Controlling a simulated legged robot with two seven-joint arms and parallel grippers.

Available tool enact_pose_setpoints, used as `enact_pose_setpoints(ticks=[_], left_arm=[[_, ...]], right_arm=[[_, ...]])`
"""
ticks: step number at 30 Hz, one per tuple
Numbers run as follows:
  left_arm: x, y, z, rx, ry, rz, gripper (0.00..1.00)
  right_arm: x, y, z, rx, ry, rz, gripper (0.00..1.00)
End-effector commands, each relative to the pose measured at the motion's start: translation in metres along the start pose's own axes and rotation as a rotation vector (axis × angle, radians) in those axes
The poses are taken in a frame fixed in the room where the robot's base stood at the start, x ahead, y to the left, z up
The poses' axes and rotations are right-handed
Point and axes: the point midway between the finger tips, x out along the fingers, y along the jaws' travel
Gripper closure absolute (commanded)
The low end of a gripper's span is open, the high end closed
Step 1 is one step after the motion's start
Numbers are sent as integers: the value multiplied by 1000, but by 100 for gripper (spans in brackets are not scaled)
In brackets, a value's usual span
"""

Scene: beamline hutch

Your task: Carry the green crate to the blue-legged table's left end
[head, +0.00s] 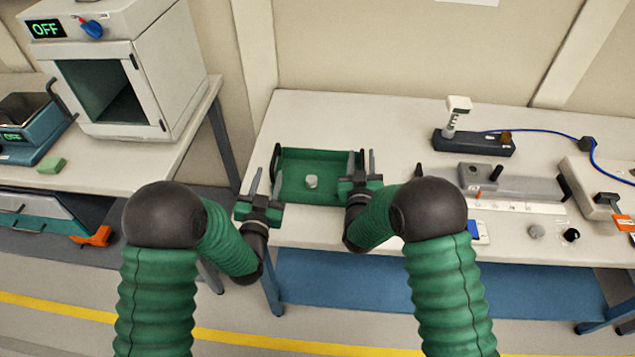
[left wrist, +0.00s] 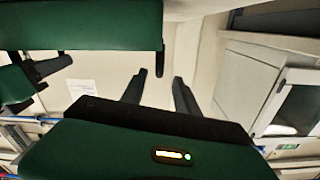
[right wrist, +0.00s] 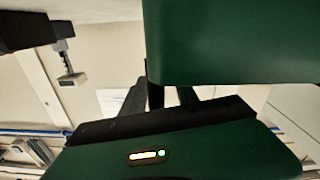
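The green crate (head: 318,192) sits at the left end of the blue-legged table (head: 410,125), with a dark handle on each side. A small grey knob-like piece (head: 311,181) is inside it. My left gripper (head: 266,181) is open at the crate's left side; in the left wrist view its fingers (left wrist: 158,90) are apart, with the dark handle (left wrist: 160,48) in line with the gap. My right gripper (head: 363,163) is open at the right side; in the right wrist view its fingers (right wrist: 162,98) stand on either side of the handle. Contact is not visible. The crate also fills the top of the right wrist view (right wrist: 235,40).
To the left, a bench holds a white oven (head: 120,75), a teal device (head: 30,125) and a green block (head: 51,165). Right of the crate stand a dark base with a post (head: 473,143), a grey block (head: 515,185) and small parts. The tabletop behind the crate is clear.

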Motion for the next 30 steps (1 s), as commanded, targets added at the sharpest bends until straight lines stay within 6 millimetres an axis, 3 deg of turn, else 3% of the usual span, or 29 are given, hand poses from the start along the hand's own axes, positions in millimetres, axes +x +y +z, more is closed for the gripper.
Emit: enact_pose_setpoints(ticks=[6,11,14,24,30], left_arm=[[-47,0,1,0,-2,1,63],[-58,0,1,-1,0,0,63],[-59,0,1,-1,1,0,63],[-58,0,1,-1,0,0,63],[-58,0,1,-1,0,0,63]], right_arm=[[0,0,0,0,-1,0,64],[-3,0,0,0,-1,-1,64],[-17,-1,1,0,-3,-2,64],[-100,-1,2,-1,-3,-2,64],[-119,0,1,0,-1,0,64]])
